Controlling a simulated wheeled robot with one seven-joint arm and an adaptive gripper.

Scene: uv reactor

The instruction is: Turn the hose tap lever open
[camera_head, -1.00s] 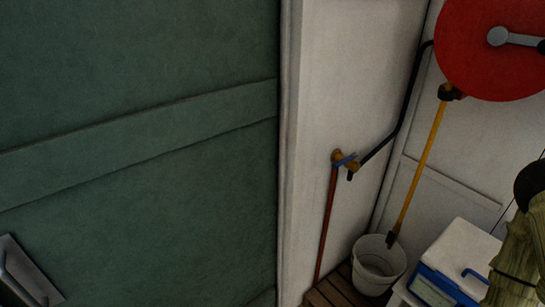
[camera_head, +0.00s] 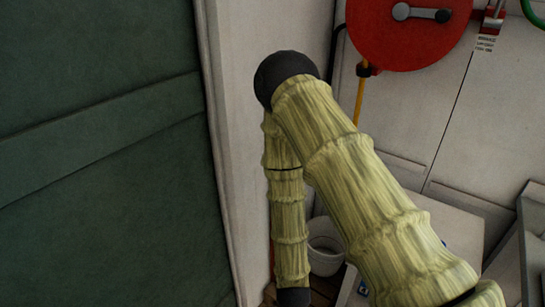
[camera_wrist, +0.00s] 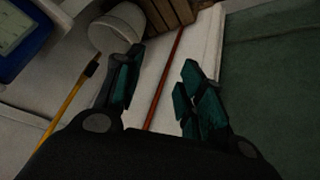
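My gripper (camera_wrist: 162,62) is open in the wrist view, its two teal-padded fingers apart with nothing held between them. A thin red-brown pipe (camera_wrist: 163,82) runs along the white wall behind the gap between the fingers. I cannot tell how far the pipe is from the fingers. The hose tap and its lever show in neither current view. My own arm covers the tap's part of the wall in the head view. A red hose reel (camera_head: 405,35) hangs on the wall at the upper right.
A white bucket (camera_head: 325,262) stands by the wall, also in the wrist view (camera_wrist: 110,32). A yellow pole (camera_wrist: 62,115) leans nearby. A blue-and-white box (camera_wrist: 22,35) is at the upper left. A green door (camera_head: 100,150) fills the left.

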